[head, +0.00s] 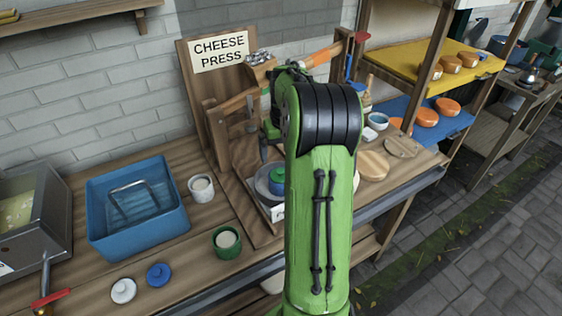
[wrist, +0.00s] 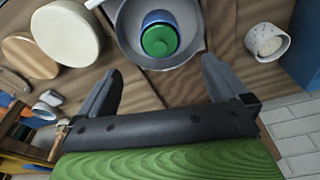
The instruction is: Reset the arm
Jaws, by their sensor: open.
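My arm (head: 322,215) rises through the middle of the head view and bends over towards the cheese press; it hides most of my gripper there. In the wrist view my gripper (wrist: 161,72) is open, with nothing between its two dark fingers. Ahead of the fingers is a grey round basin (wrist: 128,38) holding a blue piece with a green top (wrist: 158,40). The wooden cheese press (head: 200,100) with its sign stands against the wall behind my arm. The basin (head: 262,182) shows partly beside my arm in the head view.
A blue tub (head: 105,240) with a metal handle, a white cup (head: 201,188), a green cup (head: 227,242), a white lid (head: 123,290) and a blue lid (head: 159,274) are on the bench. Shelves with orange cheeses (head: 427,117) stand at right. Paved floor (head: 480,240) is clear at lower right.

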